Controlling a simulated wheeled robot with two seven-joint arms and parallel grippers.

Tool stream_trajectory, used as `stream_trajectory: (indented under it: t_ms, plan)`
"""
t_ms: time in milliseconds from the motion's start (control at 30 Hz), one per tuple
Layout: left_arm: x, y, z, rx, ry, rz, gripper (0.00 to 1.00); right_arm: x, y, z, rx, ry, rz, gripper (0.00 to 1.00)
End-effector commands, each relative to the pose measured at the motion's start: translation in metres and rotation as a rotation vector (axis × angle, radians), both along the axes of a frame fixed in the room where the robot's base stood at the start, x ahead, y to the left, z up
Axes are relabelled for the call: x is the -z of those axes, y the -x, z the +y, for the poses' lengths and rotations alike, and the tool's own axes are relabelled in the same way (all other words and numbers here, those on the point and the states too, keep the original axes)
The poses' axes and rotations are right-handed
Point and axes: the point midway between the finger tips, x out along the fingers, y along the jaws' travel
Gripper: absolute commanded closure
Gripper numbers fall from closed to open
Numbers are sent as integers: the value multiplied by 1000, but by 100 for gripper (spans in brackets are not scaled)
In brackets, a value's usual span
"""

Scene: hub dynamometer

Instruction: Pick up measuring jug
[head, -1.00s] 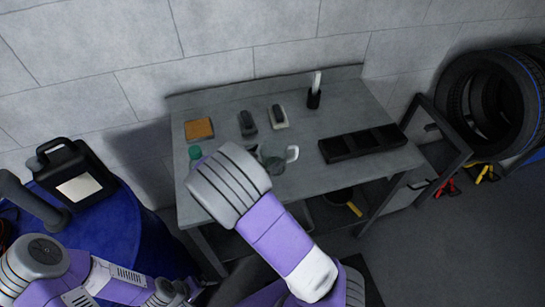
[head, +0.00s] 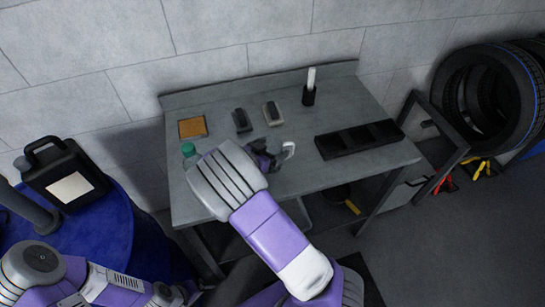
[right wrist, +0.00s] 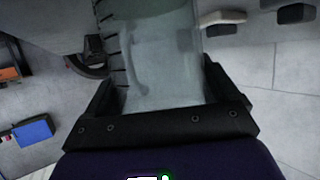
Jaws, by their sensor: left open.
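The measuring jug is clear, with dark graduation marks and a pale handle (head: 289,149). It stands on the grey workbench (head: 230,93), its body mostly hidden behind my right gripper (head: 264,156) in the head view. In the right wrist view the jug (right wrist: 160,60) fills the space between the two dark fingers of my right gripper (right wrist: 162,90). I cannot tell whether both fingers press on it. My left gripper (head: 178,296) is open, low at the left of the head view, away from the bench.
A black compartment tray (head: 358,139) lies right of the jug. An orange-brown pad (head: 192,128), two small dark devices and a black holder (head: 309,96) are behind. A black canister (head: 62,178) stands on a blue drum (head: 100,225).

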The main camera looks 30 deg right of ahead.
Motion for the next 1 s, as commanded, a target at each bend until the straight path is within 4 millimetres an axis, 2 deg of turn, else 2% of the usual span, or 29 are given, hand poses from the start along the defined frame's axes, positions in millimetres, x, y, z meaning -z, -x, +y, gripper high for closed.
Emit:
stream_trajectory:
  t_ms: [67, 533, 1000]
  plan:
    - [0, 0, 0, 0, 0, 0, 4, 0, 0, 0, 0, 0, 0, 47]
    - [-3, 0, 0, 0, 0, 0, 4, -7, 0, 0, 1, -1, -2, 47]
    - [-23, 0, 0, 0, 0, 0, 4, -51, 0, 0, 1, -2, -1, 47]
